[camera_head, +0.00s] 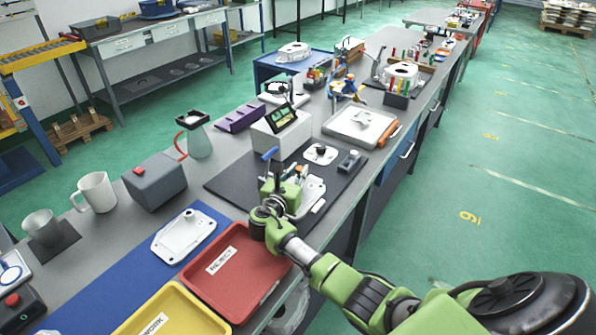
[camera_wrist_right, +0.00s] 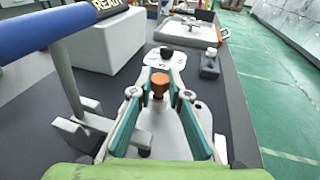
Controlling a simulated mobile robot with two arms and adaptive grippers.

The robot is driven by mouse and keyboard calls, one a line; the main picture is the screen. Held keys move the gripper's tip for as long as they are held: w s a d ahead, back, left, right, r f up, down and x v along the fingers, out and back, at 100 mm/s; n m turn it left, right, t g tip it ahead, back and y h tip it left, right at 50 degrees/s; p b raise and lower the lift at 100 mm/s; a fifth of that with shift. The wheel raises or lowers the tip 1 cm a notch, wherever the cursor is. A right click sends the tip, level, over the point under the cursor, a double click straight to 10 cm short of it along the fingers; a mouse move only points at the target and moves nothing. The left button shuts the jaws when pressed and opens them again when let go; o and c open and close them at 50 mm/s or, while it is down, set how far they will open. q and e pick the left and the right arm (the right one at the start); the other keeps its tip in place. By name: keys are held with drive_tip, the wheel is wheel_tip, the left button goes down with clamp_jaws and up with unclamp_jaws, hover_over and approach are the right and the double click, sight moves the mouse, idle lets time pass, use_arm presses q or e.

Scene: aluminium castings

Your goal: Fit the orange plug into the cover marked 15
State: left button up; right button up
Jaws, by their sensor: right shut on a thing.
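My right gripper (camera_head: 290,175) is over the black mat in the head view. In the right wrist view its fingertips (camera_wrist_right: 160,80) are closed around an orange plug (camera_wrist_right: 159,83). A white cast cover (camera_head: 313,194) lies below and beside the gripper, partly hidden by it; it also shows between and beyond the fingers in the wrist view (camera_wrist_right: 168,130). I cannot read a number on it. I cannot tell whether the plug touches the cover. My left gripper is not in view.
A blue-handled clamp (camera_head: 269,154) stands close left of the gripper. Behind are a box with a display (camera_head: 281,128), a small white plate with a dark knob (camera_head: 320,153) and a grey block (camera_head: 349,161). A red tray (camera_head: 237,268) is in front.

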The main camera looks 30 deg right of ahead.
drive_tip(key=shift+f+b, duration=0.6)
drive_tip(key=shift+f, duration=0.25)
drive_tip(key=o, duration=0.8)
drive_tip(key=shift+s, duration=0.1)
drive_tip(key=shift+c, duration=0.2)
drive_tip(key=shift+a, duration=0.1)
drive_tip(key=shift+s+a, duration=0.15)
drive_tip(key=shift+a, duration=0.05)
drive_tip(key=v, duration=1)
drive_tip(key=shift+s+a, duration=0.15)
drive_tip(key=shift+a, duration=0.1)
drive_tip(key=shift+s+a+r, duration=0.25)
drive_tip(key=shift+s, duration=0.05)
